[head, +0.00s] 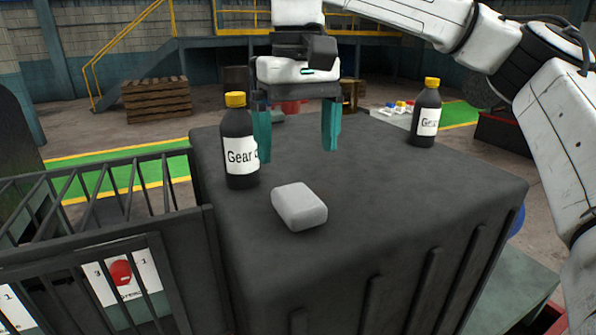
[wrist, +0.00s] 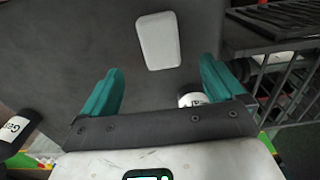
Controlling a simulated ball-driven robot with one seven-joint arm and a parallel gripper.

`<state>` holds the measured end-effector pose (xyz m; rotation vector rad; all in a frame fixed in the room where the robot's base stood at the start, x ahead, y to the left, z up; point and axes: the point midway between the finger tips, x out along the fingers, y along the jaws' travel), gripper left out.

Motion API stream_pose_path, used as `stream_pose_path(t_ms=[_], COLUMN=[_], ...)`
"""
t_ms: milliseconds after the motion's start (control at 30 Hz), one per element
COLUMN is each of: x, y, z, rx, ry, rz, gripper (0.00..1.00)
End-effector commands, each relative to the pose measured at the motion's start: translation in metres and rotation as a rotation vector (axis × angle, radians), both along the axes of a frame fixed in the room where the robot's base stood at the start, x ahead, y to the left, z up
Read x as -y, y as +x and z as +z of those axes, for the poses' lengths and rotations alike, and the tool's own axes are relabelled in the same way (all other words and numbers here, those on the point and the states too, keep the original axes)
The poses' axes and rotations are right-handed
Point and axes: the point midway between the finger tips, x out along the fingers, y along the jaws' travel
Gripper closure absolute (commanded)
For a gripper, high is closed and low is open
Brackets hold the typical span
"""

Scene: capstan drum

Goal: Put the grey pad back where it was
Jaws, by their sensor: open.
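The grey pad (head: 299,206) is a light grey rounded block. It lies flat on the dark top of the drum (head: 400,190), near the front left edge. My gripper (head: 296,155) is open and empty, with its teal fingers pointing down above the drum top, behind the pad. In the wrist view the pad (wrist: 159,41) lies beyond the fingertips of my gripper (wrist: 162,85), apart from both fingers. Nothing covers the pad in either view.
A black bottle with a yellow cap (head: 241,150) stands left of my gripper, close to the left finger. A second such bottle (head: 425,115) stands at the back right. A dark metal railing (head: 110,215) borders the drum's left side. The drum top right of the pad is clear.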

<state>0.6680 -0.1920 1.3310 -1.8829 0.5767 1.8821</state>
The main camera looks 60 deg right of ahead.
Motion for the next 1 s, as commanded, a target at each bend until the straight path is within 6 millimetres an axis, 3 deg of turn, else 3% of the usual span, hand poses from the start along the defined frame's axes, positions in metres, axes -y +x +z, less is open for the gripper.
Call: stream_pose_path(t_ms=[267,1000], x=[0.0,0.0], y=[0.0,0.0], z=[0.023,0.023], rx=[-0.001,-0.001], ry=[-0.001,-0.001], rz=[0.001,0.001], gripper=[0.05,0.05])
